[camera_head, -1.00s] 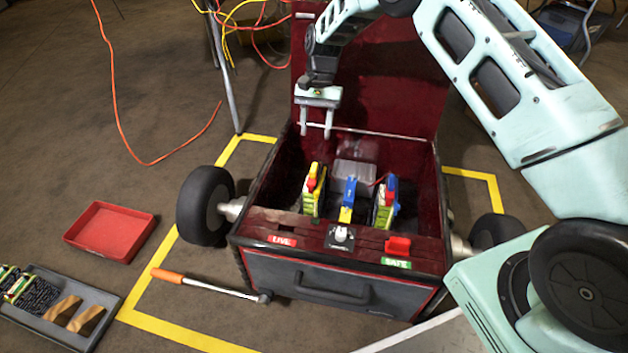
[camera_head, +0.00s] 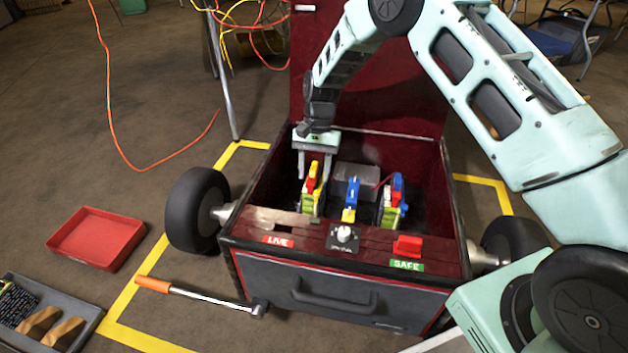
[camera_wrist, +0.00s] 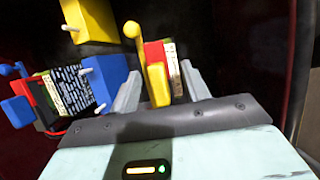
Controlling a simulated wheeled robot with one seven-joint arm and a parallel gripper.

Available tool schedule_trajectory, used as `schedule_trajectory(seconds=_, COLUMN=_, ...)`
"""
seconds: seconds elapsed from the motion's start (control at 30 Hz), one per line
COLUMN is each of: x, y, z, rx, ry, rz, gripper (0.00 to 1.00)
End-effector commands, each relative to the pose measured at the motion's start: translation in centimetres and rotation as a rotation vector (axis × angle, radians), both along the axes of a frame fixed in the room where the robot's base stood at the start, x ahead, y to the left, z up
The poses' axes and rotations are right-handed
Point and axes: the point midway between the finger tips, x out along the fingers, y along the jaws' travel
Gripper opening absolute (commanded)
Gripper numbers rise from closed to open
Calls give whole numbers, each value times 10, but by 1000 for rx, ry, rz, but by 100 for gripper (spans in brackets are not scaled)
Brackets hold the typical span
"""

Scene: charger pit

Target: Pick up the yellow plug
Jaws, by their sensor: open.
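In the head view, a yellow plug (camera_head: 314,178) with a red part beside it stands upright in the left slot inside the dark red box (camera_head: 345,268). My gripper (camera_head: 314,168) hangs from above, open, with its fingers on either side of the plug's top. In the wrist view, the yellow upright piece (camera_wrist: 157,84) with its red part (camera_wrist: 153,52) stands between my open fingers (camera_wrist: 162,88). Contact with the fingers cannot be told. The plug's lower part is hidden by the gripper in the wrist view.
A blue-and-yellow plug (camera_head: 350,196) stands in the middle and a blue-and-red one (camera_head: 395,188) on the right, close by. The box's raised lid stands behind my gripper. A red tray (camera_head: 97,238), grey tray (camera_head: 60,312) and orange-handled wrench (camera_head: 200,294) lie on the floor.

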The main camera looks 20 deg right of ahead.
Motion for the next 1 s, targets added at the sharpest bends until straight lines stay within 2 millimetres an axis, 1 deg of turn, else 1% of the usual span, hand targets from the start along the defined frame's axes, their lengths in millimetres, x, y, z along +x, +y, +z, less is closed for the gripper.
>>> schedule_trajectory(seconds=0.23, x=-1, y=1, z=-1, rx=0, ry=-1, rz=0, gripper=46)
schedule_trajectory(seconds=0.27, x=-1, y=1, z=-1, rx=0, ry=-1, rz=0, gripper=44)
schedule_trajectory(seconds=0.3, x=-1, y=1, z=-1, rx=0, ry=-1, rz=0, gripper=32)
schedule_trajectory(seconds=0.37, x=-1, y=1, z=-1, rx=0, ry=-1, rz=0, gripper=16)
schedule_trajectory(seconds=0.4, x=-1, y=1, z=-1, rx=0, ry=-1, rz=0, gripper=5)
schedule_trajectory(seconds=0.43, x=-1, y=1, z=-1, rx=0, ry=-1, rz=0, gripper=0)
schedule_trajectory(seconds=0.77, x=0, y=1, z=1, rx=1, ry=-2, rz=1, gripper=0)
schedule_trajectory(seconds=0.87, x=0, y=1, z=9, rx=0, ry=-2, rz=1, gripper=0)
schedule_trajectory(seconds=1.0, x=0, y=1, z=29, rx=1, ry=-3, rz=0, gripper=0)
